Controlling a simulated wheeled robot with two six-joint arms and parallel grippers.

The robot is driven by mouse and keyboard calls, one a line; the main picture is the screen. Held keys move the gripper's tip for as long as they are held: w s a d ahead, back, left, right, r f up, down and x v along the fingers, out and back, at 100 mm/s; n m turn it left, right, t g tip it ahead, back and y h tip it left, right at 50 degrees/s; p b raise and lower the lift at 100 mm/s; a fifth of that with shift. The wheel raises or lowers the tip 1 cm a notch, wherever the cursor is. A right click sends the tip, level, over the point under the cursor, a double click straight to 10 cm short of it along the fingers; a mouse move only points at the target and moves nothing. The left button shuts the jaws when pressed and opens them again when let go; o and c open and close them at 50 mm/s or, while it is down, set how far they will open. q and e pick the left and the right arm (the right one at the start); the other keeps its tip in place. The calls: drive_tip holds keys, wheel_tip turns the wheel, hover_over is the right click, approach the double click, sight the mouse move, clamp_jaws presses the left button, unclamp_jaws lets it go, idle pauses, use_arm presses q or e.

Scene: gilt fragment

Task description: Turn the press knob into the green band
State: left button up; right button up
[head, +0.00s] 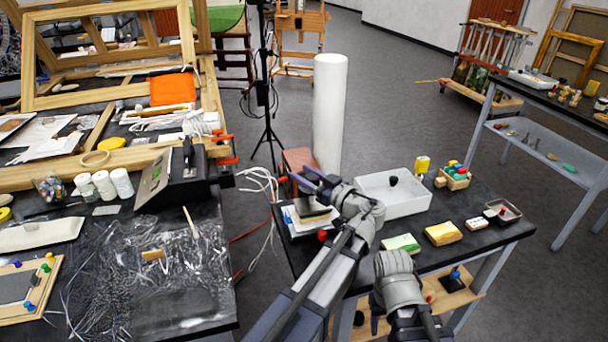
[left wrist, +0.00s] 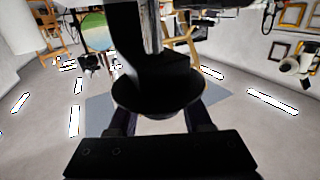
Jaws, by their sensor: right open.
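A black device (head: 187,182) with a pale sloped panel (head: 155,178) stands on the left table; I cannot tell whether it is the press. No press knob or green band can be made out for certain. My left gripper (head: 311,181) is over the left end of the small table, well right of that device. In the left wrist view, a dark rounded piece (left wrist: 155,92) fills the space by the left gripper's fingers (left wrist: 160,122); whether they grip it is unclear. My right gripper is low at the front of the small table, its fingers hard to make out.
The small dark table holds a white tray (head: 407,201), a yellow sponge (head: 443,233), a green-and-white block (head: 401,244) and a colourful rack (head: 454,178). A tall white cylinder (head: 329,110) stands behind it. Clear plastic sheeting (head: 150,285) covers part of the left table.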

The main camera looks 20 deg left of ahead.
use_arm(q)
clamp_jaws()
idle(0.3)
